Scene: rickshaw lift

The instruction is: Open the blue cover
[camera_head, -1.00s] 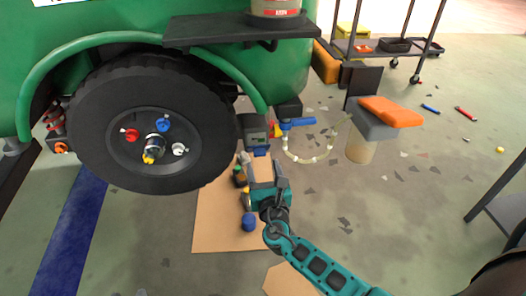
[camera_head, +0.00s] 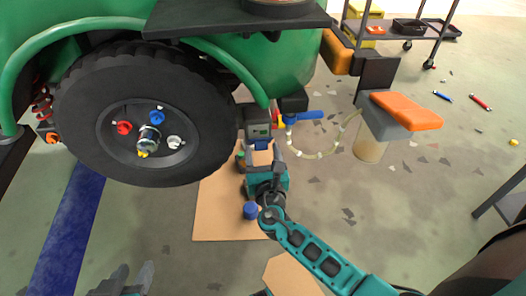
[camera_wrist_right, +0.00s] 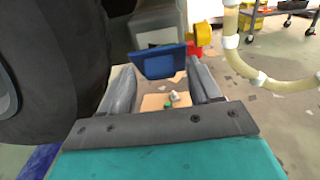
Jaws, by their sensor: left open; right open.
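The blue cover (camera_wrist_right: 160,62) is a small flap at the lower front of a grey box (camera_wrist_right: 165,22).
A large black wheel (camera_head: 75,110) stands left of my right gripper. A blue-handled valve (camera_head: 308,115) and pale hose (camera_head: 325,154) are on the right.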

